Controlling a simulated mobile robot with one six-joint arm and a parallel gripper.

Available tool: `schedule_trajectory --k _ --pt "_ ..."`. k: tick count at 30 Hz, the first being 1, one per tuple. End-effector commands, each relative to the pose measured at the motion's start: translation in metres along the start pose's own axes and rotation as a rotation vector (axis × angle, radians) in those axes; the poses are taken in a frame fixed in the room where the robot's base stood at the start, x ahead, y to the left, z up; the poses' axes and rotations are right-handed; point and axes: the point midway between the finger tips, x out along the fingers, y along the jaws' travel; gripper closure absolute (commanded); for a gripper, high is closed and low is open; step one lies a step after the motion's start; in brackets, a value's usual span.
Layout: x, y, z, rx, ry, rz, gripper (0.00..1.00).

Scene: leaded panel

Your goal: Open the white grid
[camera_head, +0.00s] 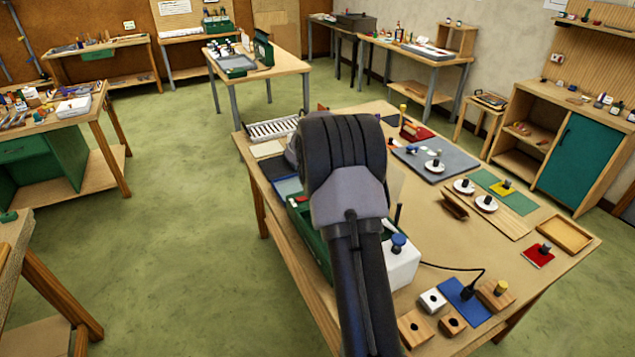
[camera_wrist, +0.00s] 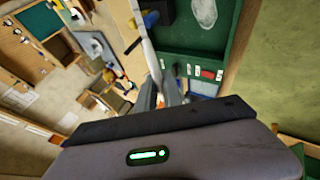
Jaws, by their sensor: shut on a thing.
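The white grid (camera_head: 272,129) lies at the far left corner of the workbench, a pale slatted panel. It looks flat. In the head view my arm hides my gripper and the work under it. In the wrist view my gripper (camera_wrist: 162,92) points down over the bench, its fingers close together on a pale, narrow bar (camera_wrist: 148,55). The bar runs up to the top of that view. I cannot tell what it belongs to. I cannot make out the grid in the wrist view.
A green tray (camera_wrist: 198,35) lies beside the fingers; its side also shows left of my arm. A white block with a blue knob (camera_head: 402,262), wooden blocks (camera_head: 414,329) and a blue mat (camera_head: 463,302) stand in front. A grey mat (camera_head: 460,163) lies at the right.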

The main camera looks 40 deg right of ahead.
Motion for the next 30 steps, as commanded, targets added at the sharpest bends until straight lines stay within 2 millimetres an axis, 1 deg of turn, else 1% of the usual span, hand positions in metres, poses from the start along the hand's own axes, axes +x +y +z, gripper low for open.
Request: schedule_trajectory --k 1,6,12,15,22,30 --pt "-0.008 0.019 -0.002 0.001 -0.002 0.002 1.00" --pt "-0.005 0.059 -0.001 0.001 -0.003 0.003 1.00" --pt "0.001 0.095 0.002 -0.001 -0.004 0.003 1.00" --pt "0.004 0.107 0.003 -0.001 -0.004 0.002 1.00" --pt "0.010 0.125 0.006 -0.001 -0.005 0.002 1.00" --pt "0.013 0.129 0.007 -0.003 -0.006 0.001 1.00"
